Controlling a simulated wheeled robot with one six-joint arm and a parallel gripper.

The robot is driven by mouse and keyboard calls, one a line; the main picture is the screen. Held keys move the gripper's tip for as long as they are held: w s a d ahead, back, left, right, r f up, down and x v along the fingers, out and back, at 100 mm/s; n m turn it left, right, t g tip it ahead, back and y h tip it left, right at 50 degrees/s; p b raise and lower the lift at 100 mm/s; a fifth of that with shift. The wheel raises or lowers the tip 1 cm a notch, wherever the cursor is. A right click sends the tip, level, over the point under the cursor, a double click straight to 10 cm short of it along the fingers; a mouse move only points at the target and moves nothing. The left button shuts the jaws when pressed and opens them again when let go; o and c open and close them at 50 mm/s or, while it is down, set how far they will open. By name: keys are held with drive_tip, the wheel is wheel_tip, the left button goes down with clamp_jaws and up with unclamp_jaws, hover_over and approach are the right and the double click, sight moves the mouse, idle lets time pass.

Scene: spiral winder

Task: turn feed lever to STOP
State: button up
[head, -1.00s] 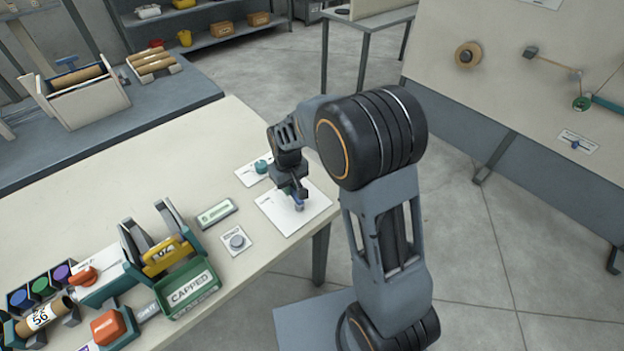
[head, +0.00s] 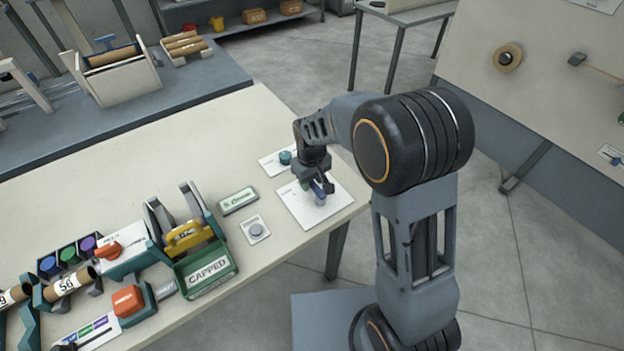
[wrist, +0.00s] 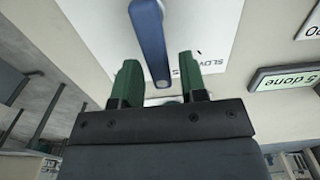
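The feed lever (head: 319,191) is a blue handle on a white plate (head: 336,205) near the table's right edge. In the wrist view the blue lever (wrist: 151,36) points down the picture, and its end lies between my gripper's two green fingers. "SLOW" is printed on the plate (wrist: 205,35) beside it; other markings are partly hidden by the fingers. My gripper (head: 311,186) is low over the plate at the lever. It also shows in the wrist view (wrist: 160,72), with its fingers apart and a gap on each side of the lever. Contact cannot be told.
A teal knob (head: 286,158) on a white card is just behind my gripper. A round grey button (head: 256,230) and a green-framed display (head: 238,201) are to the left. A green "CAPPED" bin (head: 207,270) is further left. The table behind the display is clear.

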sight(315, 187)
drive_tip(key=shift+o, duration=0.5)
drive_tip(key=shift+r, duration=0.1)
wheel_tip(315, 187, up, 14)
drive_tip(key=shift+f, duration=0.2)
idle(0.5)
drive_tip(key=s+d+m+t, duration=0.3)
drive_tip(key=s+d+m, duration=0.2)
drive_tip(key=s+d, duration=0.7)
drive_tip(key=s, duration=0.3)
drive_tip(key=shift+s+r+m+t+p, duration=0.25)
drive_tip(key=shift+s+m+t+p, duration=0.05)
drive_tip(key=shift+s+m+p, duration=0.1)
drive_tip(key=shift+c, duration=0.4)
